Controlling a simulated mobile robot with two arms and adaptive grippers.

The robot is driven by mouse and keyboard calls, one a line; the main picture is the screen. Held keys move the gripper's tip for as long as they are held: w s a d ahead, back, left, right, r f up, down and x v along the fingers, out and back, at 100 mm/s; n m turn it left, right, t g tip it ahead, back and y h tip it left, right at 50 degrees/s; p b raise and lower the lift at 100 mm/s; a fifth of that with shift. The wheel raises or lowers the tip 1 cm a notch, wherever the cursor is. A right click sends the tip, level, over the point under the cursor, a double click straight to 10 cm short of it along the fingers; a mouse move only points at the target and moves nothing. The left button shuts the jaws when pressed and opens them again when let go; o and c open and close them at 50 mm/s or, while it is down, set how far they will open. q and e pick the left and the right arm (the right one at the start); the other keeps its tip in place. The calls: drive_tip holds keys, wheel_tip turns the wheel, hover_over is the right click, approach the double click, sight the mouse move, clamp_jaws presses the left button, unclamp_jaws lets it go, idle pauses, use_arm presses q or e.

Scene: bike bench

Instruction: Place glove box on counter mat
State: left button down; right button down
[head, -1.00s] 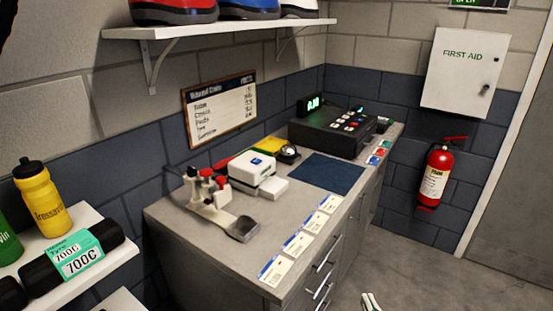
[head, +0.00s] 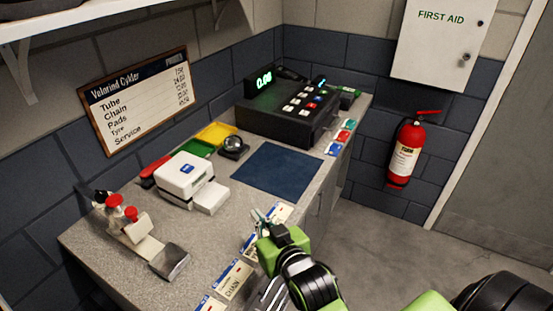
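The counter mat (head: 278,168) is a dark blue rectangle lying flat on the grey counter, and its top looks bare. I cannot make out a thing that is surely the glove box. A white box-like item (head: 184,176) with a blue mark stands left of the mat, with a smaller white block at its front. My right gripper (head: 262,216) reaches in from the lower right over the counter's front edge, in front of the mat, by the price cards. Its fingertips are small, and their gap is unclear. My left gripper is out of view.
A black cash register (head: 288,112) stands behind the mat. A clamp-like tool (head: 140,237) with red knobs lies at the counter's left. Price cards (head: 234,280) line the front edge. A fire extinguisher (head: 406,151) hangs on the wall at right. The floor at right is clear.

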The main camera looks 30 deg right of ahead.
drive_tip(key=w+d+r+h+p, duration=0.1)
drive_tip(key=w+d+r+p, duration=0.2)
drive_tip(key=w, duration=0.3)
drive_tip(key=w+d+r+m+h+p, duration=0.1)
drive_tip(key=w+d+r+p, duration=0.3)
drive_tip(key=w, duration=0.3)
drive_tip(key=shift+d+r+p, duration=0.2)
drive_tip(key=shift+r+p, duration=0.25)
drive_tip(key=shift+p, duration=0.35)
drive_tip(key=shift+f, duration=0.1)
